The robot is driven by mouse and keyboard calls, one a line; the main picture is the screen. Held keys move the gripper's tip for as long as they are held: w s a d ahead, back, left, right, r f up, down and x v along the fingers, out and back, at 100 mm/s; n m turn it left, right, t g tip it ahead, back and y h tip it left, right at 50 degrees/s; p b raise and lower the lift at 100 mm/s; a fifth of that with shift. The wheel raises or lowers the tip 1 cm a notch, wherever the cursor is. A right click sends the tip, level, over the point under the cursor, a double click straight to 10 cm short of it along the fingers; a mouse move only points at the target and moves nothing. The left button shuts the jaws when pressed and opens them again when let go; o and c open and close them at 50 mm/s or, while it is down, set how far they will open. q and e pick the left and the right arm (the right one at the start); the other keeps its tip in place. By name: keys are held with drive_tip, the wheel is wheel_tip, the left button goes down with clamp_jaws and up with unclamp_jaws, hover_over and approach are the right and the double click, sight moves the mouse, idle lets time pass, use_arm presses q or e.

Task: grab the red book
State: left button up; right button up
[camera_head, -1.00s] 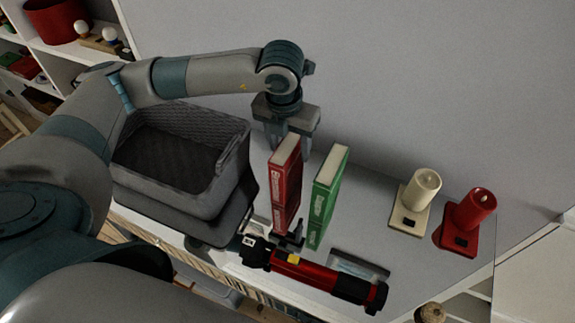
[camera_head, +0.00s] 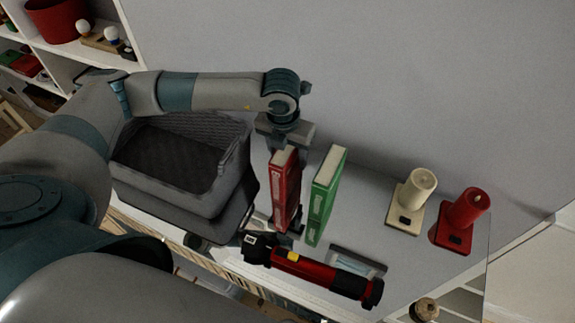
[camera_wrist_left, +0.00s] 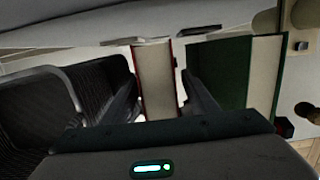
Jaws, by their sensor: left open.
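The red book (camera_head: 286,190) stands upright on the white shelf top, left of the green book, in the head view. In the left wrist view the red book (camera_wrist_left: 156,80) shows its pale page edge between the two fingers. My left gripper (camera_head: 287,148) is over the top of the red book, open, with a finger on either side of it. In the wrist view the fingers of my left gripper (camera_wrist_left: 158,100) appear apart from the covers. The fingertips are partly hidden behind the book in the head view. My right gripper is not seen.
The green book (camera_head: 326,195) stands close on the right. A dark grey basket (camera_head: 215,190) is close on the left. A red flashlight (camera_head: 315,274) lies in front. A wall rises behind.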

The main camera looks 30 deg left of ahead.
use_arm(q)
drive_tip(key=shift+f+b, duration=0.25)
drive_tip(key=shift+b, duration=0.3)
idle(0.9)
clamp_jaws()
idle(0.3)
